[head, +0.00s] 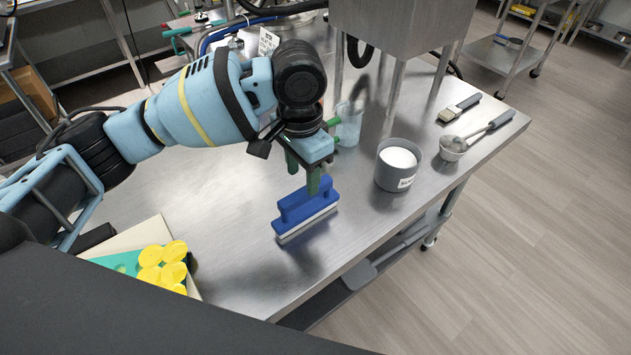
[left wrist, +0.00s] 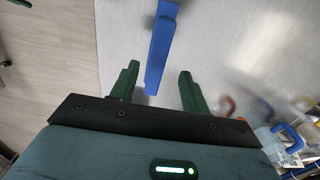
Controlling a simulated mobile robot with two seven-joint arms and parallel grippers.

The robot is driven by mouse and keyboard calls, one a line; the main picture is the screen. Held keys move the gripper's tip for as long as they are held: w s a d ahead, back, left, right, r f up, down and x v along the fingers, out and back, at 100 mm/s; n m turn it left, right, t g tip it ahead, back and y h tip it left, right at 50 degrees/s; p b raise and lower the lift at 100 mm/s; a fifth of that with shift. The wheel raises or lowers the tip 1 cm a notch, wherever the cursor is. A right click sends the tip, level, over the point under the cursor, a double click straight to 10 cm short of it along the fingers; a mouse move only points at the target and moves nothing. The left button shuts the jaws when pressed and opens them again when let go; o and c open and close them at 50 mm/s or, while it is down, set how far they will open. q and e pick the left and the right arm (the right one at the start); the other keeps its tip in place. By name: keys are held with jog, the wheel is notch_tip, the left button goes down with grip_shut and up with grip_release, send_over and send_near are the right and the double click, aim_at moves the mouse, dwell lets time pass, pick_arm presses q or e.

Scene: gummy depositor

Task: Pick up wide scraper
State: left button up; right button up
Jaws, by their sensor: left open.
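The wide scraper (head: 306,212) is blue with a pale lower edge. It stands on the steel table near the front edge in the head view. My left gripper (head: 303,172) is right at its top, green fingers pointing down, one finger overlapping the handle in the picture. In the left wrist view, the blue scraper (left wrist: 161,45) runs between the two open fingers of my left gripper (left wrist: 158,76), with a gap on each side. I cannot tell whether either finger touches it. My right gripper is not in view.
On the steel table (head: 240,250), a grey tub of white powder (head: 397,165) and a clear beaker (head: 348,125) stand right of the scraper. A brush (head: 459,108) and a ladle (head: 478,135) lie further right. Yellow discs (head: 160,268) lie at the left front.

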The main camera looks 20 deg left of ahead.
aim_at(306, 197)
pick_arm(q)
jog(key=shift+s, duration=0.3)
jog(key=shift+s+f, duration=0.1)
jog(key=shift+f, duration=0.1)
jog(key=shift+w+d+f+b, duration=0.1)
jog(key=shift+w+f+b, duration=0.1)
jog(key=shift+f, duration=1.6)
jog(key=shift+w+d+f+b, duration=0.1)
jog(key=shift+w+f+b, duration=0.1)
jog(key=shift+f, duration=1.55)
grip_shut()
